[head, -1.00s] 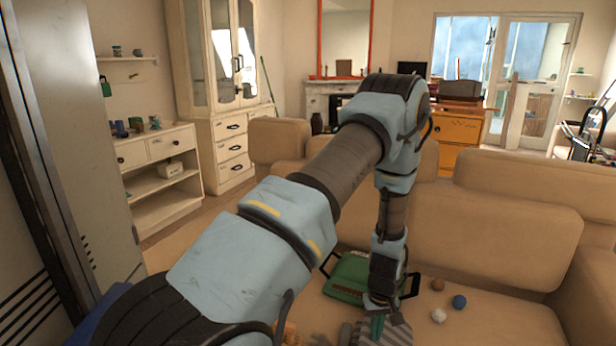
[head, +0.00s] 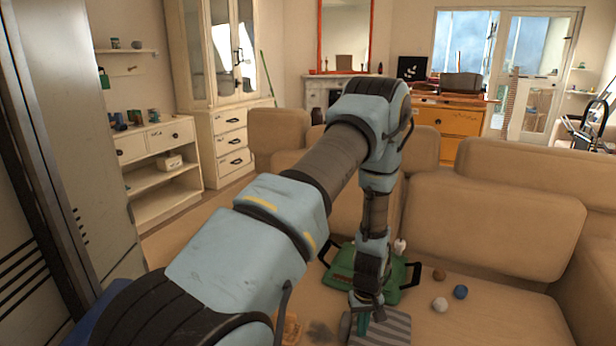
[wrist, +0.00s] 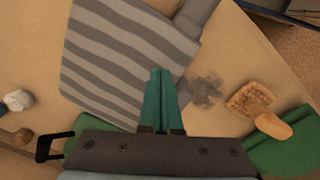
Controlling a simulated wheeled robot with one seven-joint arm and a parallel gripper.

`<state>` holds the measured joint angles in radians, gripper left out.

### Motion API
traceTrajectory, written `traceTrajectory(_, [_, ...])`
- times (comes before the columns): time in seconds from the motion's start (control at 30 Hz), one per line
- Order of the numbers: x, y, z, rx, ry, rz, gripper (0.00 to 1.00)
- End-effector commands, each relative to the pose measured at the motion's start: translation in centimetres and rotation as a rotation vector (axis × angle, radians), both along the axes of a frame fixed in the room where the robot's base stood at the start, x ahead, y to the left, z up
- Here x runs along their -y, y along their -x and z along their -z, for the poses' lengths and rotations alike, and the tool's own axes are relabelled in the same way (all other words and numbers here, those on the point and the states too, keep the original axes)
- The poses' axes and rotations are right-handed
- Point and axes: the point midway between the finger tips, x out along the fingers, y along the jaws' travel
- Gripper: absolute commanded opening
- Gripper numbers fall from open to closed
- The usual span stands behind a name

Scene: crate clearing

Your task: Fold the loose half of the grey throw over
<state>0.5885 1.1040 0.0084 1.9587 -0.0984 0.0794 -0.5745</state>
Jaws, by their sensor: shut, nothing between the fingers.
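The grey throw (wrist: 125,55) is a striped cloth on the sofa seat, and it also shows in the head view (head: 390,330). A plain grey strip (wrist: 197,16) juts out along its far right side in the wrist view. My gripper (wrist: 163,78) has its green fingers together with nothing between them. The fingertips overlap the right part of the striped cloth in the wrist view; I cannot tell whether they touch it. In the head view my gripper (head: 362,325) is at the cloth's left side, and my wrist hides part of the scene there.
A green tray (head: 405,273) with dark handles lies behind the throw, holding a small white object (head: 399,246). Brown, white and blue balls (head: 460,292) lie to the right. An orange brush-like thing (wrist: 250,98) lies beside a dark smudge (wrist: 207,91). The sofa backrest (head: 490,228) stands behind.

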Motion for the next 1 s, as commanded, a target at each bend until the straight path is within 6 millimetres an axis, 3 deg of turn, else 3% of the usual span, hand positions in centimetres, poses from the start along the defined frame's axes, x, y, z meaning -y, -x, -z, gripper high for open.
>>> traceTrajectory(0.37, [0.0,0.0,-0.3,0.000,0.000,0.000,0.00])
traceTrajectory(1.0, [0.0,0.0,-6.0,0.000,0.000,0.001,0.00])
